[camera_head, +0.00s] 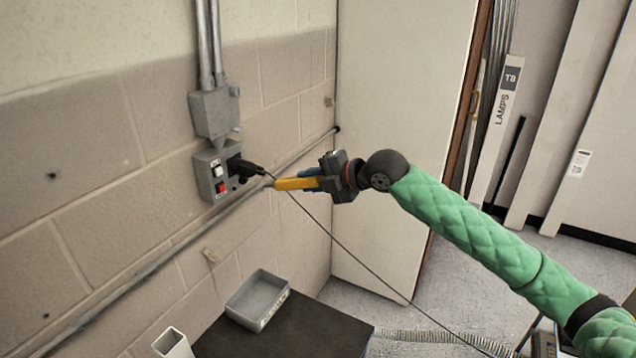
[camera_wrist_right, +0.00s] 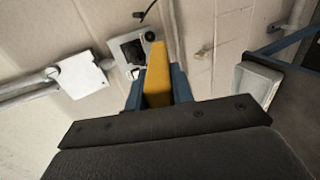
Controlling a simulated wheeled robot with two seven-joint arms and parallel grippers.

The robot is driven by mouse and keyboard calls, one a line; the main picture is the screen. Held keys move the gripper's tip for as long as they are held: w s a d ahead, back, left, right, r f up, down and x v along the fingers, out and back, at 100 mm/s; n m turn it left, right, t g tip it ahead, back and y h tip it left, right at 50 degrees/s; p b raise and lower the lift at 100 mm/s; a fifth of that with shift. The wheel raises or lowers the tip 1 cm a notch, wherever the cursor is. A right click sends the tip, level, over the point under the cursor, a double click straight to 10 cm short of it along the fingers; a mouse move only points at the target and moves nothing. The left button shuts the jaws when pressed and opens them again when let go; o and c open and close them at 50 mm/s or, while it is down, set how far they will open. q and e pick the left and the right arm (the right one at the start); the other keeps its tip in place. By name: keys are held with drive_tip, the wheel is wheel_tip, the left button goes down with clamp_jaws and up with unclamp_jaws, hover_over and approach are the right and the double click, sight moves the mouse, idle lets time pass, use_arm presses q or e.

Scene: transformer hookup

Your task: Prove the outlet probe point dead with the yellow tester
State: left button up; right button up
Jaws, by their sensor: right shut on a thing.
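My right gripper (camera_head: 318,180) is shut on the yellow tester (camera_head: 293,183), which points left toward the wall. The tester's tip is a short way right of the outlet box (camera_head: 207,180), near the black plug and its cable. In the right wrist view the tester (camera_wrist_right: 157,75) sits between the blue fingers (camera_wrist_right: 158,92), with the outlet box (camera_wrist_right: 122,62) beyond its tip. I cannot tell whether the tip touches anything. The outlet box carries a white switch (camera_head: 217,170), a red switch (camera_head: 222,187) and a black plug (camera_head: 243,168). The probe point itself is not clear. My left gripper is not in view.
A thin cable (camera_head: 345,245) runs from the plug down to the right. A grey tray (camera_head: 232,312) sits on a dark tabletop (camera_head: 300,335) below. A conduit pipe (camera_head: 150,250) runs along the wall. A pale door panel (camera_head: 395,90) stands behind my right arm.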

sight(292, 178)
drive_tip(key=shift+w+a, duration=0.5)
drive_tip(key=shift+a, duration=0.25)
drive_tip(key=shift+w+a, duration=0.45)
drive_tip(key=shift+a, duration=0.25)
drive_tip(key=shift+w+a, duration=0.5)
drive_tip(key=shift+a, duration=0.25)
drive_tip(key=shift+w+a, duration=0.3)
drive_tip(key=shift+a, duration=0.2)
idle(2.2)
drive_tip(key=shift+d, duration=0.15)
